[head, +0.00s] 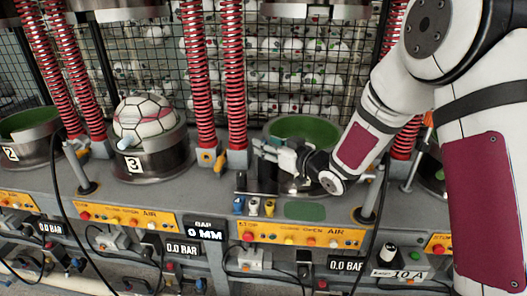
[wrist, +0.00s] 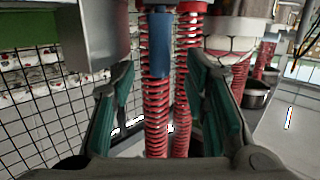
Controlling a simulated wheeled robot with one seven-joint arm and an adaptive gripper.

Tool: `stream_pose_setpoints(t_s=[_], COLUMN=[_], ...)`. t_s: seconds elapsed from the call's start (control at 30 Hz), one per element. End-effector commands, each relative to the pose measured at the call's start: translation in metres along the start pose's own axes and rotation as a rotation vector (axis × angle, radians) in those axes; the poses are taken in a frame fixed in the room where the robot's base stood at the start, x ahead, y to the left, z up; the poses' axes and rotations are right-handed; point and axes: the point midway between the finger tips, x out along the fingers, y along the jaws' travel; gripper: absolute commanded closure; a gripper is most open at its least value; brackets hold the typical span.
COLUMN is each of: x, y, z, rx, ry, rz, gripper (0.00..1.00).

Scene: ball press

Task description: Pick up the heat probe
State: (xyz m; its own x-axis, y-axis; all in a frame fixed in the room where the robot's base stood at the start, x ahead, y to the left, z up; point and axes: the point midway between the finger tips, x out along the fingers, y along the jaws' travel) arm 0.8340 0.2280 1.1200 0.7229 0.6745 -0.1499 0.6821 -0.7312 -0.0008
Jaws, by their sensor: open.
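My gripper (head: 272,152) is at the front left rim of the green-lined metal cup (head: 305,131) in the head view. In the wrist view my gripper (wrist: 162,65) is open, its two green-padded fingers wide apart. A blue upright cylinder (wrist: 160,42) shows in the gap between them, touching neither finger as far as I can see. I cannot tell for sure which thing is the heat probe. In the head view small blue (head: 239,206), white-and-yellow (head: 254,207) and yellow (head: 269,207) pieces stand in a row below the cup.
A white ball (head: 144,117) with pink panels sits in cup 3 (head: 156,165), with a pale-blue-ended cylinder (head: 126,143) against it. Red springs (head: 200,80) rise beside my gripper. A wire cage (head: 300,60) full of balls stands behind. A black-and-white cylinder (head: 389,255) stands at lower right.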

Motion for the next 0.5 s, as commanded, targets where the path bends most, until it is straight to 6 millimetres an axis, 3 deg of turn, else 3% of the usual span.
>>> stream_pose_setpoints(t_s=[0.2, 0.43, 0.47, 0.5], x=[0.023, 0.024, 0.024, 0.024], y=[-0.001, 0.000, 0.000, 0.000], z=[-0.001, 0.000, 0.000, 0.000], rx=[-0.002, -0.001, -0.001, -0.001], ry=[0.000, 0.000, 0.000, 0.000], rz=[-0.002, -0.001, -0.001, -0.001], gripper=[0.59, 0.59, 0.61, 0.70])
